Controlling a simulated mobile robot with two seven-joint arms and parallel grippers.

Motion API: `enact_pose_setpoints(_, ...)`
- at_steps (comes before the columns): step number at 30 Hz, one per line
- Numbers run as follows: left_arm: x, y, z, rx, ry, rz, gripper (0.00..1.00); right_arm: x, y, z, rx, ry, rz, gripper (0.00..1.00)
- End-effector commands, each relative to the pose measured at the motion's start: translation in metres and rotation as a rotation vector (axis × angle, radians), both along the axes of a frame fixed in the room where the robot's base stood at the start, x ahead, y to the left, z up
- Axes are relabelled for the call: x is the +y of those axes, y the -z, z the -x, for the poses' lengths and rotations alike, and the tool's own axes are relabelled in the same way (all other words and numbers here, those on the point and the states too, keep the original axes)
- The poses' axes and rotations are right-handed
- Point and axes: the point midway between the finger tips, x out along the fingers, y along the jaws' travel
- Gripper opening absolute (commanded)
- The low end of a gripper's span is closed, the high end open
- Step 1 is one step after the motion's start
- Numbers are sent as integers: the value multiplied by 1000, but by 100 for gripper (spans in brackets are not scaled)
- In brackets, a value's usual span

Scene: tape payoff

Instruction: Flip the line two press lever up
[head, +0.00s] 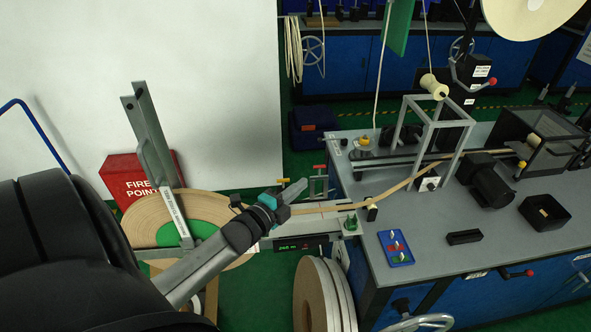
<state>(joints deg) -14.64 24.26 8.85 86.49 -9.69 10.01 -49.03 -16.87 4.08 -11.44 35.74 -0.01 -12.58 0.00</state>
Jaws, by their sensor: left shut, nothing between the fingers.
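My left gripper (296,189) reaches in from the left over the paper-coloured tape reel and the pale tape path. Its fingers are shut and empty, left of the grey bench. A lever with a red knob (491,82) sticks out from a black upright machine (463,100) with white labels, at the upper right beyond the bench's frame. The labels are too small to read, so I cannot tell which lever belongs to line two. My right gripper is not in view.
The grey bench (415,245) carries a metal frame (407,125), a black motor (490,187), a black bin (544,212) and a blue tray (395,248). A large tape reel (205,207) and a red fire-point box (135,178) stand left. Tape crosses from reel to bench.

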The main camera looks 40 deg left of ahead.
Motion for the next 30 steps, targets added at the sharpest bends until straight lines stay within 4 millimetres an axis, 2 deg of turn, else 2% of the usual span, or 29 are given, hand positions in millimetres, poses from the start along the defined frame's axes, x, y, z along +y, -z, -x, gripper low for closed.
enact_pose_setpoints(6, -1, -3, 12, 1, 0, 0, 0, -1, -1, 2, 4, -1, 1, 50)
enact_pose_setpoints(25, -1, -1, 12, 3, -1, 3, 0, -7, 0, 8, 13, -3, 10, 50)
enact_pose_setpoints(28, -1, 20, 16, 34, -14, 38, 0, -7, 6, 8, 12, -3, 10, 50)
enact_pose_setpoints(29, -2, 32, 19, 52, -22, 58, 0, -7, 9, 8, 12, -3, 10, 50)
enact_pose_setpoints(30, -3, 52, 23, 82, -37, 93, 0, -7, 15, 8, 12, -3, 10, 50)
